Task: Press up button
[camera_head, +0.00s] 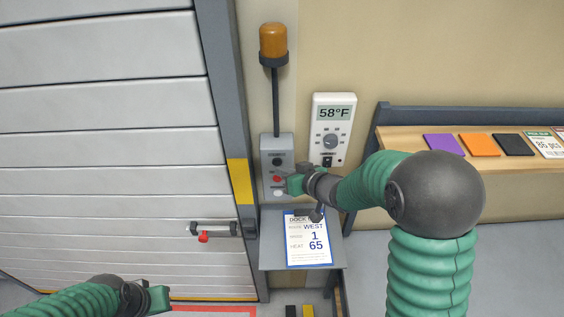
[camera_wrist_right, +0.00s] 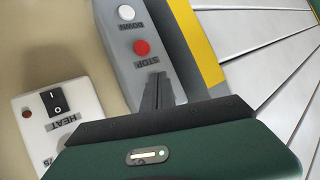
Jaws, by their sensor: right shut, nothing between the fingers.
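A grey control box (camera_head: 276,146) is mounted on the wall beside the door. In the head view it carries a dark button (camera_head: 277,161) at the top, a red button (camera_head: 277,179) below it and a white button (camera_head: 278,193) at the bottom. The right wrist view shows it upside down, with the red STOP button (camera_wrist_right: 141,47) and white DOWN button (camera_wrist_right: 126,13); the top button is hidden behind my gripper there. My right gripper (camera_head: 286,183) is shut and empty at the box's right side. Its fingers (camera_wrist_right: 157,92) overlap the panel near the STOP label; contact cannot be told. My left gripper (camera_head: 160,298) is low at left, its fingers unclear.
A white thermostat (camera_head: 333,112) reading 58°F, with a HEAT switch (camera_wrist_right: 56,102), is right of the box. An amber beacon (camera_head: 273,40) is above. A clipboard (camera_head: 308,254) lies on a small shelf below. The segmented door (camera_head: 110,120) fills the left.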

